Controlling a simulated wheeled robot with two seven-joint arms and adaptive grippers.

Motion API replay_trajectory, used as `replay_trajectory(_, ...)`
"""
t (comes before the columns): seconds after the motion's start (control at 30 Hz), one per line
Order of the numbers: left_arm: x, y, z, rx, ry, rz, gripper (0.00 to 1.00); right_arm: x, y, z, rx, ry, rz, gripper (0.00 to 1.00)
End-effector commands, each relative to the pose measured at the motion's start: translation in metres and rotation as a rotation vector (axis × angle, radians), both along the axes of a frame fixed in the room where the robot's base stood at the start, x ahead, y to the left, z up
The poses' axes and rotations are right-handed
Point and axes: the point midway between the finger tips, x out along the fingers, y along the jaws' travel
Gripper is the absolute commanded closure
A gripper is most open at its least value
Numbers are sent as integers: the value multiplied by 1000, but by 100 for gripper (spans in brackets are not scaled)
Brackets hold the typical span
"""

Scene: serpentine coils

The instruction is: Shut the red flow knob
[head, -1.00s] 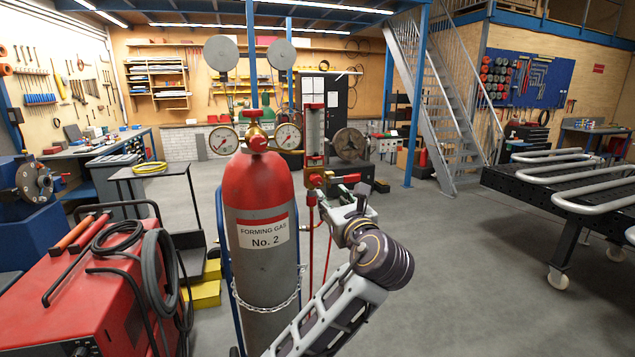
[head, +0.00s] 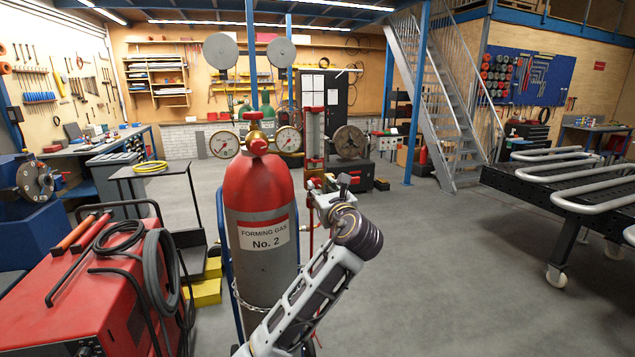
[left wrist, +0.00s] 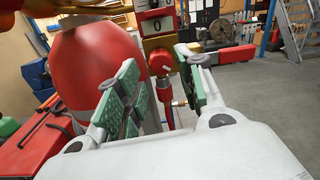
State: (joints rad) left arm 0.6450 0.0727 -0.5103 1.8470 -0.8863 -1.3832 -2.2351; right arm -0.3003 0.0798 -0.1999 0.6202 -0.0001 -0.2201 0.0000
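The red flow knob (left wrist: 161,64) shows in the left wrist view on a brass block at the foot of the flow meter (left wrist: 155,20). In the head view the flow meter (head: 314,138) stands right of the gas cylinder (head: 260,195), and my gripper partly hides its lower end. My left gripper (head: 328,186) is at that lower end. In the left wrist view its green-padded fingers (left wrist: 158,72) are apart, with the knob seen between them and beyond the tips. I see no contact. My right gripper is not in view.
A chain (head: 240,300) runs around the cylinder. A red welding machine (head: 80,285) with cables stands at the left. A black table with pipe coils (head: 560,185) is at the right. The floor between is clear.

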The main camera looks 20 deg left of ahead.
Motion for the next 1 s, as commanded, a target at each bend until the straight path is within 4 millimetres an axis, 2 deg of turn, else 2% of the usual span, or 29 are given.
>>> replay_trajectory(0.2, 24, 15, 2, 0, -1, 1, 62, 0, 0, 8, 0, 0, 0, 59)
replay_trajectory(0.4, 38, 24, 1, 1, -1, 0, 62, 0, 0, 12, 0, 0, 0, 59)
replay_trajectory(0.83, 43, 27, 0, 0, -1, 0, 62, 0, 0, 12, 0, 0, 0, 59)
replay_trajectory(1.0, 43, 27, 0, 0, -1, 0, 83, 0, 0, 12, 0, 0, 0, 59)
